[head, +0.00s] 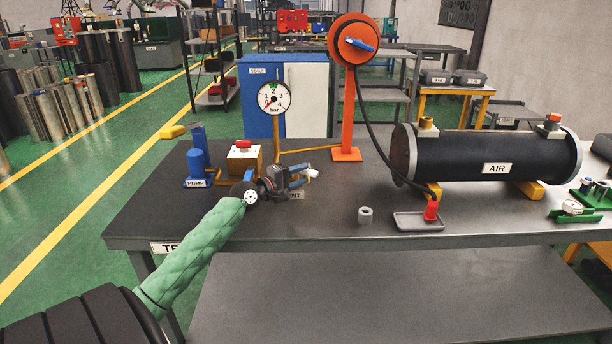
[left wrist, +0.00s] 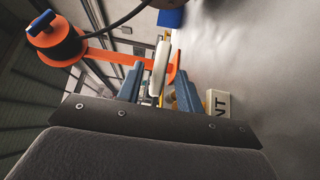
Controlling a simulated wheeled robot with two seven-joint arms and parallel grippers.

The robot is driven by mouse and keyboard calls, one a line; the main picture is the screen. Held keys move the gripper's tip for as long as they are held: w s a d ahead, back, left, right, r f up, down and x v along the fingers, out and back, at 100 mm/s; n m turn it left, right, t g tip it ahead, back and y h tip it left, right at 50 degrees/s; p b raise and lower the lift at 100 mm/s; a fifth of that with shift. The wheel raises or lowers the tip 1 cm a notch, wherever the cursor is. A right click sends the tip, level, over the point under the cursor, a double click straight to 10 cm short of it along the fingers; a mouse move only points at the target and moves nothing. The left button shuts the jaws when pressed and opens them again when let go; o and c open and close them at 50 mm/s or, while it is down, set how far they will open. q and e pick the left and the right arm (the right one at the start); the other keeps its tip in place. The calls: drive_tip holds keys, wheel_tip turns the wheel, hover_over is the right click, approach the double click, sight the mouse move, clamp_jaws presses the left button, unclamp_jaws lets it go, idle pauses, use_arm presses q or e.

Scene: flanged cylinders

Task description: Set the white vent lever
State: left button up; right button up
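The white vent lever (left wrist: 160,68) stands between the two blue-grey fingers of my left gripper (left wrist: 158,88) in the left wrist view. The fingers are apart, with a gap visible beside the lever, so they do not look closed on it. In the head view my left gripper (head: 299,176) is low over the bench at the vent, and hides most of the valve. A small white part of the lever (head: 311,173) shows just past the fingertips. The vent label (left wrist: 219,104) is partly covered. My right gripper is not in view.
The orange post (head: 347,115) with a hose is behind. The black air tank (head: 490,155), a grey ring (head: 365,215) and a tray (head: 408,222) lie right.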

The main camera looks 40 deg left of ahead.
sight(304, 174)
use_arm(q)
drive_tip(key=s, duration=0.3)
drive_tip(key=shift+s+a+f+b, duration=0.1)
drive_tip(key=shift+s+a+b, duration=0.05)
drive_tip(key=shift+a+b, duration=0.15)
drive_tip(key=shift+s+a, duration=0.15)
drive_tip(key=shift+s, duration=0.55)
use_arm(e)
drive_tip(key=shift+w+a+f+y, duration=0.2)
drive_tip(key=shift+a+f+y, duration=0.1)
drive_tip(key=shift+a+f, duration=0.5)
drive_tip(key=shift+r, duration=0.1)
